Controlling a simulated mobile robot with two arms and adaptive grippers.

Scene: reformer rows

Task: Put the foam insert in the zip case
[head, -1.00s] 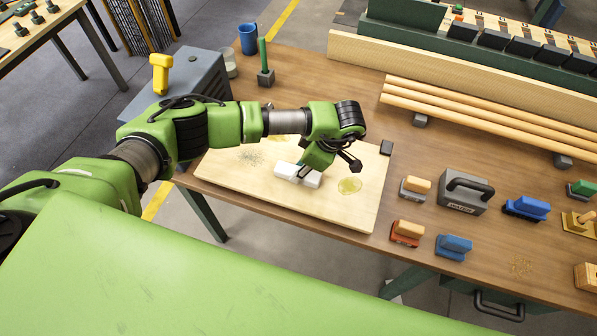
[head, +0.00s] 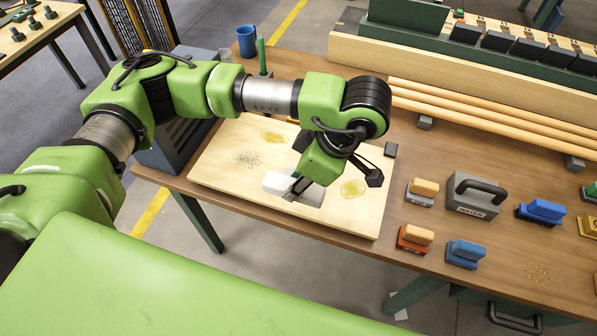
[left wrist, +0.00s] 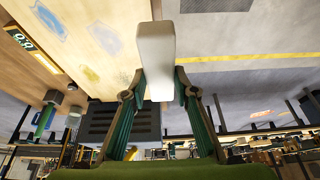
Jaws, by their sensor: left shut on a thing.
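My left gripper (head: 296,189) is shut on a smooth white block (head: 277,183) above or at the pale wooden board (head: 225,190); the head view does not settle the height. In the left wrist view the white block (left wrist: 156,55) sits between the two fingers (left wrist: 160,88) and sticks out past them. It is the only thing here that could be the foam insert. I see nothing that is clearly a zip case. My right gripper is not in view.
The board carries grey specks (head: 248,158) and a yellowish patch (head: 352,188). To its right stand a grey handled block (head: 473,197) and several small coloured blocks. Wooden rods (head: 480,118) lie behind. A blue mug (head: 247,40) stands at the back left.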

